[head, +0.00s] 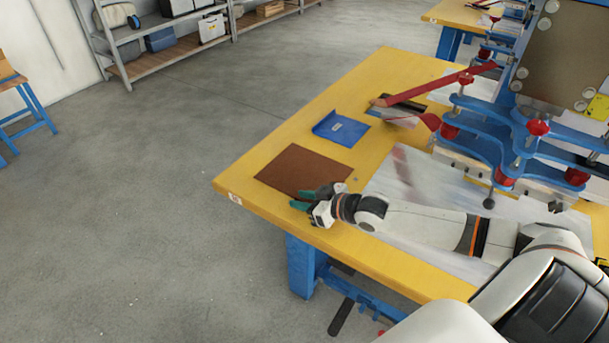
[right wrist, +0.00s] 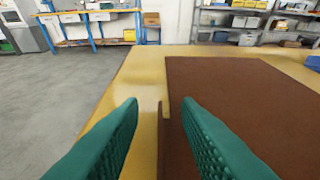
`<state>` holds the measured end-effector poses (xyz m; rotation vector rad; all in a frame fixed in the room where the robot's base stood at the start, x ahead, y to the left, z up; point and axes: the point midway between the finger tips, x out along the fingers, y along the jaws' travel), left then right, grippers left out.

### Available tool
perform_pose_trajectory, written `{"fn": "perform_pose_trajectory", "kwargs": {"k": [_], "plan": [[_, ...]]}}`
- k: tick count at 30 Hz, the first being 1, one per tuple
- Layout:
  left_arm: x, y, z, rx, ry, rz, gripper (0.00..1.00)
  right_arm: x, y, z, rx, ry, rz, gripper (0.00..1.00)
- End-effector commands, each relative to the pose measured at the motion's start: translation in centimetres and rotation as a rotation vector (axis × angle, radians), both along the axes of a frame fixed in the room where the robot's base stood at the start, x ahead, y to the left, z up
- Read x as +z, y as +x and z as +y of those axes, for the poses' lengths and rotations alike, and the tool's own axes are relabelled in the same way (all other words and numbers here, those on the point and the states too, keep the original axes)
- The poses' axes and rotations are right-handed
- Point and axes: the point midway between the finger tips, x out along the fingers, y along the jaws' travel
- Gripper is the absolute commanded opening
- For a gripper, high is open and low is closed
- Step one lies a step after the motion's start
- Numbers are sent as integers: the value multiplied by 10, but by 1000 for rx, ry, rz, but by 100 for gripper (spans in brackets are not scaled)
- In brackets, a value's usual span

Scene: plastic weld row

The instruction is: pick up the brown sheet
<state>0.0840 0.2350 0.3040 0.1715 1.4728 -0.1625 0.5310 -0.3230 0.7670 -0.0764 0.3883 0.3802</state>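The brown sheet (head: 302,168) lies flat on the yellow table (head: 262,148), near its left front corner. In the right wrist view the sheet (right wrist: 240,95) fills the right part of the table top. My right gripper (head: 300,200) is at the sheet's near edge. In its wrist view the two teal fingers (right wrist: 159,102) are apart. The sheet's left edge runs between them, and a narrow brown strip shows low in the gap. I cannot tell whether either finger touches the sheet. My left gripper is out of view.
A blue sheet-like piece (head: 341,129) lies just behind the brown sheet. A blue fixture with red clamps (head: 500,135) stands on the table to the right. Open grey floor (head: 150,200) lies left of the table.

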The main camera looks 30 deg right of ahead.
Motion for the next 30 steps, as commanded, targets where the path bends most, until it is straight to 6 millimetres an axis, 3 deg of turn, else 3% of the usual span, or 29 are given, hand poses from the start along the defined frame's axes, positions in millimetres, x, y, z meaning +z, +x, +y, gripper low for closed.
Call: {"fn": "perform_pose_trajectory", "kwargs": {"k": [1,6,19,30], "plan": [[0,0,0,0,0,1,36,0,0,0,0,0,0,27],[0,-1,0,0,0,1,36,0,0,0,0,0,0,0],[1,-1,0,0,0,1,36,8,0,0,2,-1,-2,0],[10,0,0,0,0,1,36,77,0,0,2,-2,-4,0]]}}
